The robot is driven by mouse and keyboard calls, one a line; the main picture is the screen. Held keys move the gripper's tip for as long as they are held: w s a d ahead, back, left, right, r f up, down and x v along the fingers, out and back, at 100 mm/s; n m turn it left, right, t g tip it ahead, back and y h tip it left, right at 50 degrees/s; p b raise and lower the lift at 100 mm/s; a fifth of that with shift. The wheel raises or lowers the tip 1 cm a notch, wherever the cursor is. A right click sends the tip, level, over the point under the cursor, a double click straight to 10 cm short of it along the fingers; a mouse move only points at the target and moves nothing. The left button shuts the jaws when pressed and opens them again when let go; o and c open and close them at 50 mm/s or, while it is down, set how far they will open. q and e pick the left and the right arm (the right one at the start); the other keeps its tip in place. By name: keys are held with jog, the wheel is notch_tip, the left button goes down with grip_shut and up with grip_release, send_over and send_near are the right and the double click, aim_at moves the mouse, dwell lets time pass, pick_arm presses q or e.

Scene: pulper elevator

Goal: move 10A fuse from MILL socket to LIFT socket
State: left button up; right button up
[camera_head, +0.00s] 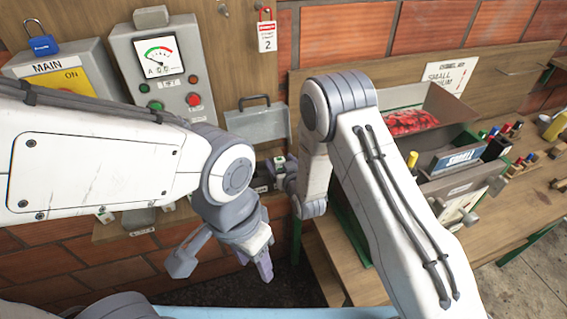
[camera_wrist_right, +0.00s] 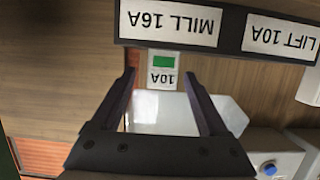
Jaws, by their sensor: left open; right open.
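In the right wrist view, which is upside down, the 10A fuse (camera_wrist_right: 162,69) is a small white block with a green patch. It sits under the MILL 16A label (camera_wrist_right: 171,20). My right gripper (camera_wrist_right: 160,82) is open, one finger on each side of the fuse. I cannot tell whether the fingers touch it. The LIFT 10A label (camera_wrist_right: 283,36) is to the right on the same dark strip; its socket is not clearly visible. In the head view my right gripper (camera_head: 282,173) is at the board, partly hidden by its arm. My left gripper (camera_head: 222,257) is open and empty, lower down.
A MAIN box (camera_head: 55,68) and a grey meter box (camera_head: 168,65) are on the board at left. A grey case (camera_head: 257,123) hangs beside them. At right, a bench (camera_head: 530,190) holds a box with red contents (camera_head: 410,121). My left arm hides part of the board.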

jog(key=shift+w+a+f, duration=0.15)
jog(key=shift+w+f, duration=0.05)
jog(key=shift+w, duration=0.2)
grip_shut()
jog(key=shift+r, duration=0.15)
